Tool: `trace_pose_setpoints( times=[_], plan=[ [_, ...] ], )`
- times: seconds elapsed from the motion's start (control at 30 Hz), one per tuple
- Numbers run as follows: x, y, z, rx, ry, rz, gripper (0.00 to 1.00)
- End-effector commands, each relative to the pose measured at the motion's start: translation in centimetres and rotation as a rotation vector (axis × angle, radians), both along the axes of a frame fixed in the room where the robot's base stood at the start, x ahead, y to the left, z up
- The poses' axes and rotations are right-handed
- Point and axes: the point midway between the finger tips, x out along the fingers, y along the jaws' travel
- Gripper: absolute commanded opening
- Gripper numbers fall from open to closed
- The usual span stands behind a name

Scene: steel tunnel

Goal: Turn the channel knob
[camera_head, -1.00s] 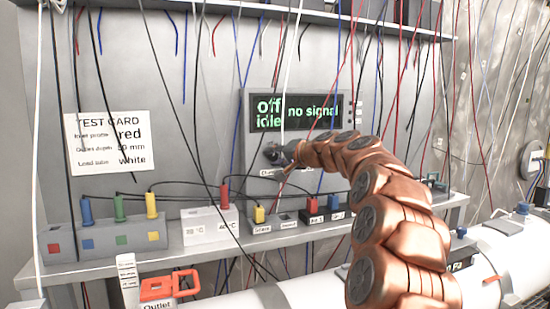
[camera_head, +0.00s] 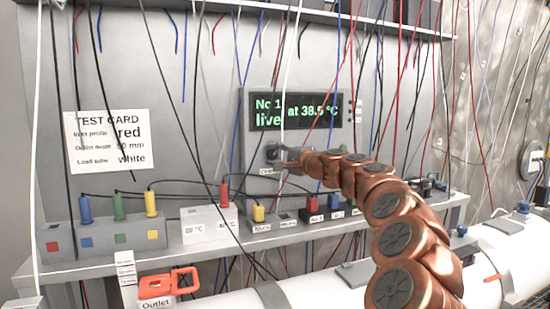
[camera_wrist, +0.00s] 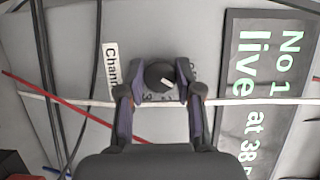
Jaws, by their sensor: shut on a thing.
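The channel knob (camera_wrist: 160,75) is a small dark round knob with a pale pointer mark, on a grey panel in the wrist view. My gripper (camera_wrist: 155,88) has a finger on each side of it and is shut on it. A partly covered label starting "Chann" (camera_wrist: 111,72) is beside the knob. In the head view my gripper (camera_head: 279,154) is at the panel below the display, and the knob is mostly hidden there. The display (camera_head: 296,109) shows green text, "No 1" and "live at 38.5 °C".
Many thin wires hang in front of the panel, and a white one crosses near my fingers. A shelf (camera_head: 215,236) below holds a coloured plug block (camera_head: 103,240) and small boxes. A test card (camera_head: 107,141) is on the left wall. A white pipe (camera_head: 325,287) runs below.

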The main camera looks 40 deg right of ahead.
Motion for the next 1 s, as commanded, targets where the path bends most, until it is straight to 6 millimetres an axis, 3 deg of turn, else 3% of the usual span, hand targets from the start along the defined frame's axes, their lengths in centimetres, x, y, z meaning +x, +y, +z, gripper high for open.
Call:
trace_pose_setpoints(
  times=[0.73,0.77,1.0],
  plan=[
    [0.03,-0.06,-0.14,0.101,-0.024,-0.001,0.00],
    [0.03,-0.06,-0.14,0.101,-0.024,-0.001,0.36],
    [0.02,-0.04,-0.09,0.100,-0.025,-0.001,0.60]
  ],
)
